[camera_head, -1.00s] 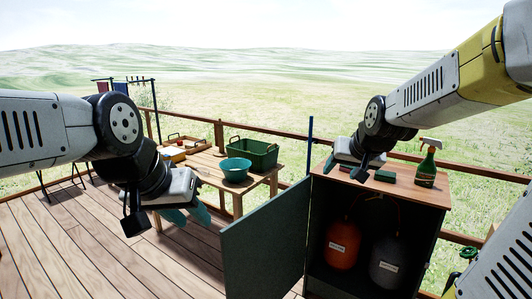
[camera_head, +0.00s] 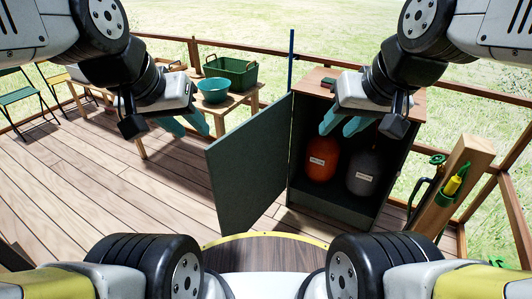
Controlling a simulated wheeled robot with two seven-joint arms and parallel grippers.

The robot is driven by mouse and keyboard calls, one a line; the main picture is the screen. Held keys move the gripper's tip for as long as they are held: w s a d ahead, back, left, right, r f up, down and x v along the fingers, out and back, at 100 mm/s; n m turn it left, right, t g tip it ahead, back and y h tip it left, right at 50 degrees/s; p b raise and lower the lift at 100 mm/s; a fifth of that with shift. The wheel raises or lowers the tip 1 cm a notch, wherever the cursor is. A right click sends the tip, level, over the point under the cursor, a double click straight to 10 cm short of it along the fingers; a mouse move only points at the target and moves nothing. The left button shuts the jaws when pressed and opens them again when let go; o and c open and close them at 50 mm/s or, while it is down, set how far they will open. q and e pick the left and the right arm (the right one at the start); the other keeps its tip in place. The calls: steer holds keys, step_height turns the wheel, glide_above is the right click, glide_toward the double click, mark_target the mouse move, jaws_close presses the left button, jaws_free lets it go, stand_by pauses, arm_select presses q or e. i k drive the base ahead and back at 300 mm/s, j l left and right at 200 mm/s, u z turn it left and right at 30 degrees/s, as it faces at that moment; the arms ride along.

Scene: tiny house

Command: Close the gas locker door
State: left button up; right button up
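The gas locker (camera_head: 397,160) stands right of the middle, a dark green cabinet with a wooden top. Its door (camera_head: 245,175) is wide open, swung out to the left and toward me. Inside are an orange gas cylinder (camera_head: 321,160) and a grey gas cylinder (camera_head: 366,170). My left gripper (camera_head: 184,124) is open and empty, left of the door and apart from it in the picture. My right gripper (camera_head: 343,125) is open and empty in front of the locker's upper part, and it hides part of the top and the opening.
A wooden table (camera_head: 250,103) with a teal bowl (camera_head: 213,90) and a green crate (camera_head: 231,70) stands behind the door. A wooden post (camera_head: 455,185) with a yellow-handled tool stands right of the locker.

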mark_target(248, 166)
steer(key=i+j+z, duration=0.1)
steer(key=z, duration=0.85)
steer(key=j+z, duration=0.5)
steer(key=j, duration=0.4)
steer(key=k+j+z, duration=0.1)
steer(key=j+z, duration=0.35)
steer(key=j, duration=0.4)
steer(key=k+j, duration=0.1)
steer(key=j, duration=0.35)
steer(key=k+j, duration=0.1)
steer(key=j, duration=0.85)
steer(key=k+j+z, duration=0.1)
steer(key=j, duration=0.4)
steer(key=k+l+u, duration=0.1)
steer(key=l, duration=0.3)
steer(key=k+l+u, duration=0.15)
steer(key=l, duration=0.25)
steer(key=k+l+u, duration=0.1)
steer(key=l, duration=0.3)
steer(key=k+l+u, duration=0.15)
steer(key=l, duration=0.25)
